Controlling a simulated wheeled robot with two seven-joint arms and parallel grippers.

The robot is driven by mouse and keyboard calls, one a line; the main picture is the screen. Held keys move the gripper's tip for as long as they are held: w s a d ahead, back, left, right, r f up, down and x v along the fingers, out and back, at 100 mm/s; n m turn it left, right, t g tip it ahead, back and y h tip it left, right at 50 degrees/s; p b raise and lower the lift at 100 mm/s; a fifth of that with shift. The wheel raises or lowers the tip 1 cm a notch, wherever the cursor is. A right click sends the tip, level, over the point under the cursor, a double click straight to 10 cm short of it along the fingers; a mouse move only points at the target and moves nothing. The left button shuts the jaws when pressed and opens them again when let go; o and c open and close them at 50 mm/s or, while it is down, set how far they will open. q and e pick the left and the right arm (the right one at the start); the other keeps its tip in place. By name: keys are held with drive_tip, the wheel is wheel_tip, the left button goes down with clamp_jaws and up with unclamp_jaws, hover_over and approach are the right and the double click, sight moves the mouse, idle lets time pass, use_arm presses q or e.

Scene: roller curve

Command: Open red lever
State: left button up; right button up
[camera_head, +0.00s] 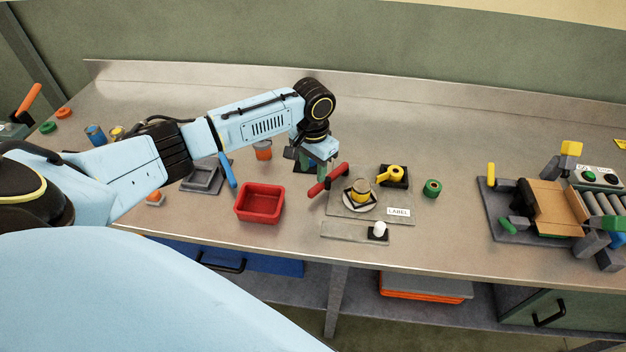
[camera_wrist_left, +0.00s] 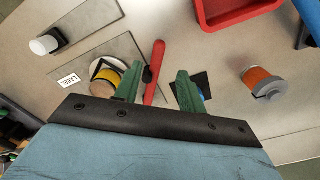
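The red lever (camera_head: 328,180) is a bar with a dark middle, standing aslant at the left edge of a grey plate (camera_head: 395,202) with a white label. In the left wrist view the red lever (camera_wrist_left: 155,73) shows between the two green fingers of my left gripper (camera_wrist_left: 158,70). In the head view my left gripper (camera_head: 308,166) is just behind and above the lever. It is open, with nothing held between its fingers; I cannot tell the exact height gap to the lever. My right gripper is not in view.
A red bin (camera_head: 260,203) stands left of the lever. A round yellow-and-black part (camera_head: 361,190), a yellow handle (camera_head: 395,172) and a white knob (camera_head: 379,230) are to its right.

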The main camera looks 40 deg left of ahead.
use_arm(q)
wheel_tip(320, 180, up, 6)
drive_tip(key=shift+r, duration=0.25)
idle(0.7)
